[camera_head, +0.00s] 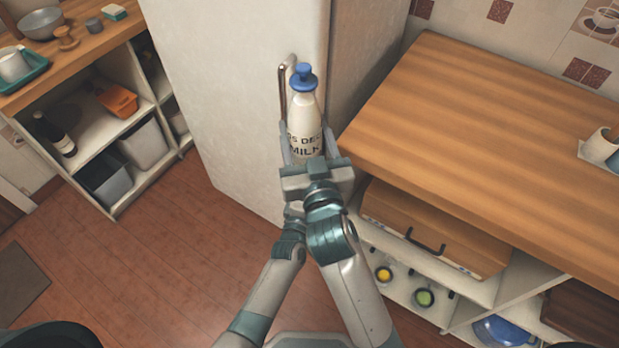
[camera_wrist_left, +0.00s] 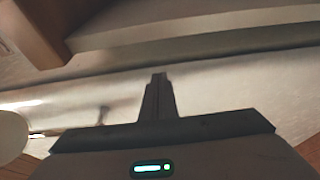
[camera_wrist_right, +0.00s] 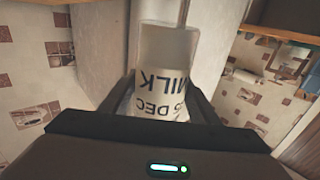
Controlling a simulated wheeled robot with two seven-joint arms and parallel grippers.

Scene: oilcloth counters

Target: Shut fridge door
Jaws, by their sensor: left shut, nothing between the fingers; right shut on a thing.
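The white fridge door (camera_head: 225,90) stands in the middle of the head view, with a metal handle (camera_head: 283,85) near its right edge. It looks shut or nearly so; I cannot tell whether a thin gap remains. My right gripper (camera_head: 305,130) is shut on a milk bottle (camera_head: 304,108) with a blue cap, held upright in front of the door's handle side. The bottle also fills the middle of the right wrist view (camera_wrist_right: 165,60). My left gripper (camera_wrist_left: 158,78) is shut and empty, facing a pale surface close by; in the head view it is hidden behind my right wrist.
A wooden counter (camera_head: 480,130) stands right of the fridge, with a drawer (camera_head: 435,225) and shelves below. A cup (camera_head: 601,146) sits at its far right. A shelf unit (camera_head: 100,130) with bins and a dark bottle stands left. Brown floor (camera_head: 160,255) is free between.

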